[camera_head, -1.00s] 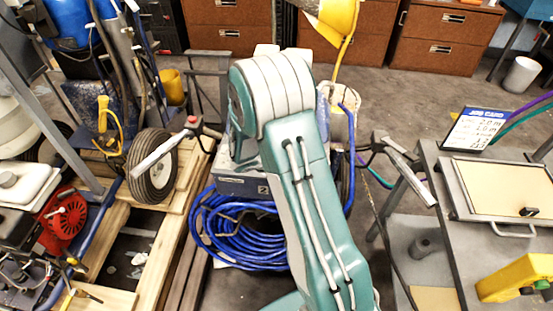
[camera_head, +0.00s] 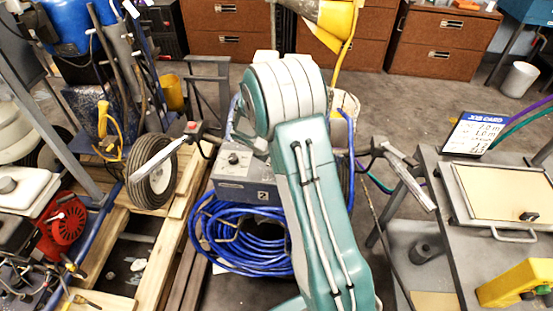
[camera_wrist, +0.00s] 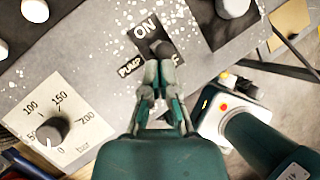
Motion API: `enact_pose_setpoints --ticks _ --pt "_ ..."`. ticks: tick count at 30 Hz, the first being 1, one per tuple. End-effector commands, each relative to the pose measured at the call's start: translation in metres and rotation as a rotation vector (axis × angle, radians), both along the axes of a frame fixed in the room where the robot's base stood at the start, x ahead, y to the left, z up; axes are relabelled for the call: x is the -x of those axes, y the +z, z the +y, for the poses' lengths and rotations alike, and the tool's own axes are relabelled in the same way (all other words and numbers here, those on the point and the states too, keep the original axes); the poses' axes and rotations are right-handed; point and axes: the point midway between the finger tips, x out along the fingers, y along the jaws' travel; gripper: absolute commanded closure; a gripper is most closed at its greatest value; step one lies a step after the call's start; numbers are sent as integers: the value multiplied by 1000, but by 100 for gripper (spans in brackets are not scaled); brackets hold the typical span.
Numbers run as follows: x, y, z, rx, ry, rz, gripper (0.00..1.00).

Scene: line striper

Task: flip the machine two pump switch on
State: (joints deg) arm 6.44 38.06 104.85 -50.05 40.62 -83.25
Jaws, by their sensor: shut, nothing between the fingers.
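In the wrist view, the pump switch (camera_wrist: 162,48) is a dark round-ended lever on a black plate of a speckled grey panel (camera_wrist: 90,62). "ON" is printed above it and "PUMP" at its lower left. The lettering below is mostly hidden by my fingers. My gripper (camera_wrist: 160,68) is shut and empty, its tips just below the switch; I cannot tell whether they touch. Which way the lever leans is unclear. In the head view, the grey control box marked "2" (camera_head: 240,188) stands above a blue hose coil, partly hidden by my arm. My gripper is hidden there.
A pressure dial with a dark knob (camera_wrist: 50,131) sits at the panel's lower left. Handlebars (camera_head: 152,158) flank the machine. A wooden pallet (camera_head: 165,240) and red engine (camera_head: 62,228) are left; a grey bench (camera_head: 440,215) with a job card (camera_head: 474,133) is right.

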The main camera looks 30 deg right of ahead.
Motion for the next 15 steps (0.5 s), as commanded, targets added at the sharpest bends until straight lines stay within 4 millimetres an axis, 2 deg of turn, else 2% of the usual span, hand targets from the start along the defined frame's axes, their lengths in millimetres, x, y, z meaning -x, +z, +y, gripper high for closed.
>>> enact_pose_setpoints --ticks 15 --pt "-10 2 -7 -1 0 3 100"
